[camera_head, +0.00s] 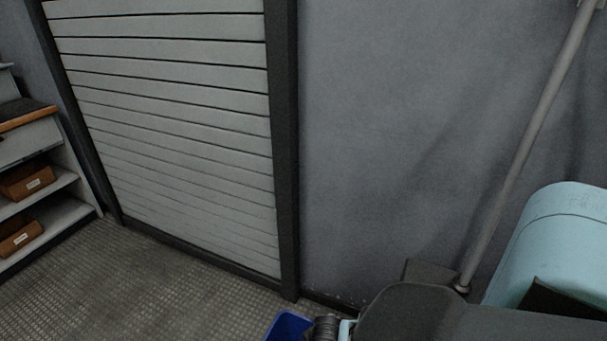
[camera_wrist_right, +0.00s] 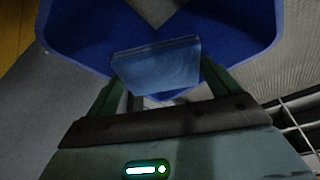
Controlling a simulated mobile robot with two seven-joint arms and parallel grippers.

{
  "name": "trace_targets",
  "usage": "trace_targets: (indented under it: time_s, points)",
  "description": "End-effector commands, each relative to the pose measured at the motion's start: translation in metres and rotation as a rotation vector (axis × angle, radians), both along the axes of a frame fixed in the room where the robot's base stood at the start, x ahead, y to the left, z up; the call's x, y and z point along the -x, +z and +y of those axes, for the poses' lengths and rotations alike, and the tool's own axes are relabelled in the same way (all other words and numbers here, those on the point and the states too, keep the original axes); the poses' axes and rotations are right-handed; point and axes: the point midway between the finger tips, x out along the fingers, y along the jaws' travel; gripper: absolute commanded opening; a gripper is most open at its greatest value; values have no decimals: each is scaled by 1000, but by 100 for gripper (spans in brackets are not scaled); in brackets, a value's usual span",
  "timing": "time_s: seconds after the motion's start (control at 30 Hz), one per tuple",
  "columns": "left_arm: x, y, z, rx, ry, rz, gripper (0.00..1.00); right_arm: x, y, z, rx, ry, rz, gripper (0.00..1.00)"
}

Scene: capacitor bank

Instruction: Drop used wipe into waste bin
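The used wipe (camera_wrist_right: 157,66) is a flat blue-grey block in the right wrist view. It sits between the two fingers of my right gripper (camera_wrist_right: 160,80), which are on either side of it and appear shut on it. The waste bin (camera_wrist_right: 75,30) is blue and open-topped, and it lies beyond the fingertips, with the wipe in front of its opening. In the head view only a corner of the bin (camera_head: 288,326) shows at the bottom edge, partly hidden by my right arm. My left gripper is not in view.
A grey slatted shutter (camera_head: 180,120) and a plain wall (camera_head: 400,130) stand behind. A shelf with brown boxes (camera_head: 27,181) is at the left. The textured floor (camera_head: 130,290) is clear in front of the shutter. A grey pole (camera_head: 530,140) rises at the right.

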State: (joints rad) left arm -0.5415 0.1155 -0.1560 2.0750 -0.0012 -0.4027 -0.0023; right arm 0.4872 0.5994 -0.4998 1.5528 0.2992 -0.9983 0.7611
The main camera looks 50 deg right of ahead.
Motion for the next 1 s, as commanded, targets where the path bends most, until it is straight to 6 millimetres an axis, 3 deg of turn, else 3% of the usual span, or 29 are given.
trace_targets:
  time_s: [0.07, 0.37, 0.8, 1.0]
  points:
    - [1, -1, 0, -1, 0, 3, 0, 0, 0, 0, 0, 0, 0, 100]
    - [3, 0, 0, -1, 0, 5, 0, 1, 4, 0, 0, 0, 0, 100]
    - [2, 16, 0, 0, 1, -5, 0, 18, 64, 5, -1, 2, -2, 100]
    - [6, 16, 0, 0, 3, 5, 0, 22, 74, 5, 0, 0, 0, 100]
